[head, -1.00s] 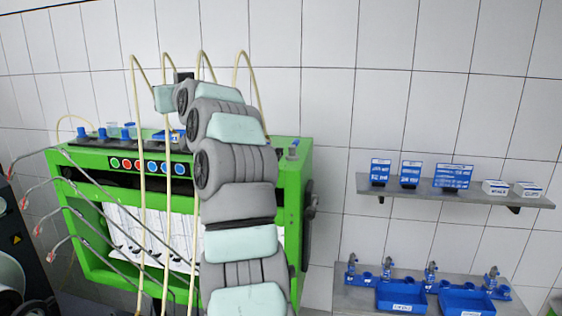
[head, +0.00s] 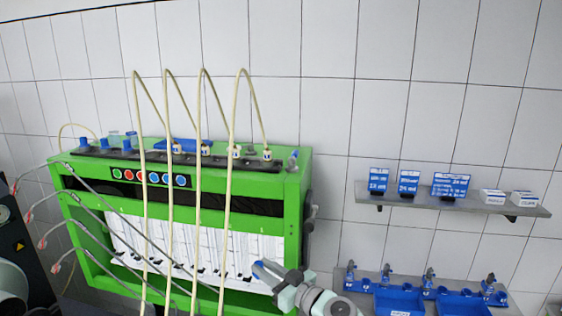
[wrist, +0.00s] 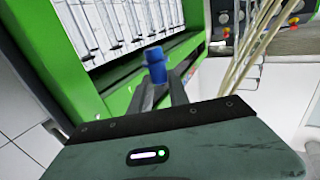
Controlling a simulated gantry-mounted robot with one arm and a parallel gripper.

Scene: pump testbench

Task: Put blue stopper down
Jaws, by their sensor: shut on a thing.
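The blue stopper (wrist: 155,66) sits between the dark fingertips of my gripper (wrist: 163,92), which is shut on it. In the wrist view it stands out past the fingertips, in front of the green bench frame. In the head view my gripper (head: 276,279) is low at the right front of the green pump testbench (head: 293,210). A blue part (head: 266,271) shows at its tip there. The fingers themselves are small and partly hidden in that view.
A grey lower shelf holds blue trays (head: 400,302) and blue holders with metal fittings (head: 429,277) to the right. A wall shelf (head: 450,206) carries blue signs and small white boxes. Pale hoses (head: 199,190) loop in front of the bench, with grey cables (head: 110,222) at left.

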